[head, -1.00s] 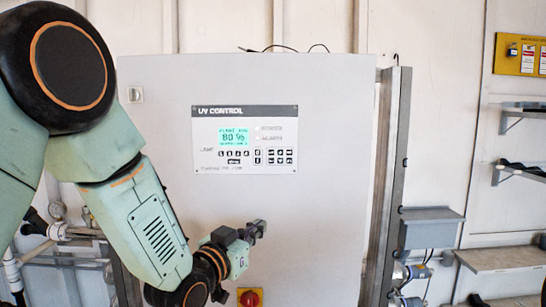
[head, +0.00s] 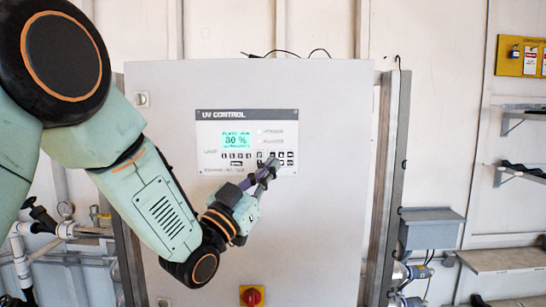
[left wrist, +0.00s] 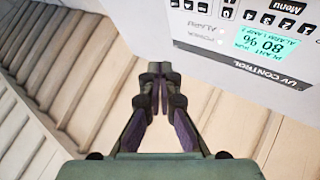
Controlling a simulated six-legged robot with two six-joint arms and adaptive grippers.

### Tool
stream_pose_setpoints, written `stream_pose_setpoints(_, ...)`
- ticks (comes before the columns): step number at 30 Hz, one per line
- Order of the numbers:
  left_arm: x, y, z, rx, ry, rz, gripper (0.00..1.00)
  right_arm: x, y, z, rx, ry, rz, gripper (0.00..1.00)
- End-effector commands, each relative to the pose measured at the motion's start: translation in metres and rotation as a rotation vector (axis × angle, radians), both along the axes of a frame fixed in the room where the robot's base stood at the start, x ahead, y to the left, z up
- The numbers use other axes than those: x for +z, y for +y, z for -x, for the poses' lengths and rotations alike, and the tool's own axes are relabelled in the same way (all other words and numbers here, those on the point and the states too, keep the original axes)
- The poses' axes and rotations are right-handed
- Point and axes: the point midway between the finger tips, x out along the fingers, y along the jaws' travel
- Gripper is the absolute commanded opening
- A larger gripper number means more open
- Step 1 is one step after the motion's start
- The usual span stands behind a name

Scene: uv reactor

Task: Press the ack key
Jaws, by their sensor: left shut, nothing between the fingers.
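The UV control panel (head: 215,115) is set in a tall light cabinet. It has a green display (head: 236,140) reading 80 % and dark keys (head: 236,155) below it. No key can be read as ack in the head view. My left gripper (head: 270,166) is shut and empty, in front of the panel's lower right and covering some keys there. In the left wrist view the shut fingertips (left wrist: 154,72) show beside the tilted panel (left wrist: 215,50), with several keys (left wrist: 250,15) at the top edge. Contact cannot be told. My right gripper is not in view.
A red knob on a yellow plate (head: 252,296) sits lower on the cabinet door (head: 320,200). A grey post (head: 392,180) and a grey box (head: 428,230) stand to the right. Pipes (head: 35,240) run at the lower left.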

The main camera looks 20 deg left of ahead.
Motion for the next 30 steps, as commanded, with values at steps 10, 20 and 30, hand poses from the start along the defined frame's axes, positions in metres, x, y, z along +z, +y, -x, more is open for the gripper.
stream_pose_setpoints(10, 0.0, 0.01, -0.036, 0.001, 0.001, -0.001, 0.0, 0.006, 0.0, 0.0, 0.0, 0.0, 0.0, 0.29)
stream_pose_setpoints(20, -0.002, 0.019, -0.07, 0.0, 0.001, 0.001, 0.0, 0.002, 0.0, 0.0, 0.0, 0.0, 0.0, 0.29)
stream_pose_setpoints(30, 0.0, 0.022, -0.08, 0.0, 0.001, 0.0, 0.0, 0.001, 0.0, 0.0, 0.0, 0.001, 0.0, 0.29)
